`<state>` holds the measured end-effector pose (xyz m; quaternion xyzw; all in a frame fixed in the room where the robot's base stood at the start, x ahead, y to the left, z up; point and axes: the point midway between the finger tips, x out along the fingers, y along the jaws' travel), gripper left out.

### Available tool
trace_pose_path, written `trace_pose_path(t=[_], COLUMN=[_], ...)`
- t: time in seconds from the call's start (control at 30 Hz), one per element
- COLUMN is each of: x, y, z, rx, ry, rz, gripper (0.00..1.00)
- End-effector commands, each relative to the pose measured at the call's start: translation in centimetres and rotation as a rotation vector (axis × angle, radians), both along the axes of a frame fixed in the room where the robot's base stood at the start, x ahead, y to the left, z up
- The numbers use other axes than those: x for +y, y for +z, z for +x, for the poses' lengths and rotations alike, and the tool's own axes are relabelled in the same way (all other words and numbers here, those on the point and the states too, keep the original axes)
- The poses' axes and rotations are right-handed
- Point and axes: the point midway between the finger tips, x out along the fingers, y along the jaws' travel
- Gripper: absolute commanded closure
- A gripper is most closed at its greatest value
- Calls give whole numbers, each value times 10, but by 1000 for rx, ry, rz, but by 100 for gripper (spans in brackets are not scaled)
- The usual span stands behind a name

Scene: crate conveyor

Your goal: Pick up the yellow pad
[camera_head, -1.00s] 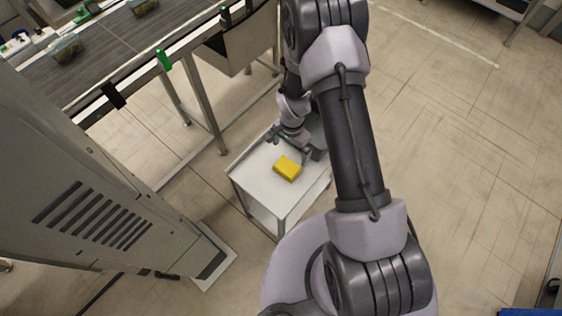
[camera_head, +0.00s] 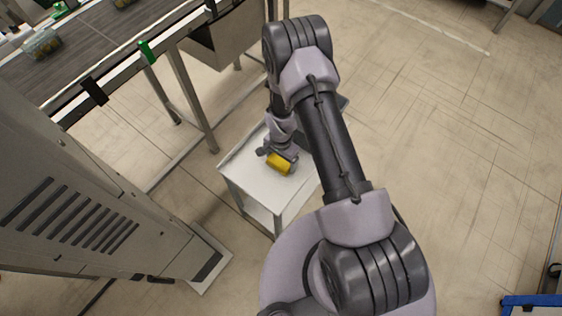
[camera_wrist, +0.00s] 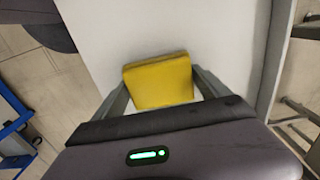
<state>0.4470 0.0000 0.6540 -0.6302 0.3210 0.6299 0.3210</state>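The yellow pad (camera_head: 279,164) lies on the white top of a small table (camera_head: 240,175).
A conveyor (camera_head: 80,50) with clear containers runs along the upper left, close to the table. A large grey cabinet-like panel (camera_head: 80,200) stands at the left. A blue-framed object (camera_head: 530,303) shows at the lower right.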

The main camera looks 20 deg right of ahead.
Motion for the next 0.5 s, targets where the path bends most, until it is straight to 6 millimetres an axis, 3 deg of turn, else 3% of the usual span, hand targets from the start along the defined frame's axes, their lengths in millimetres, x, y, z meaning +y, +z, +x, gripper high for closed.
trace_pose_path(t=[0.03,0.13,0.17,0.5], x=[0,0,0,0], y=[0,0,0,11], z=[0,0,0,0], rx=[0,0,0,-1], ry=[0,0,0,0], rz=[0,0,0,0], gripper=[33,53,55,55])
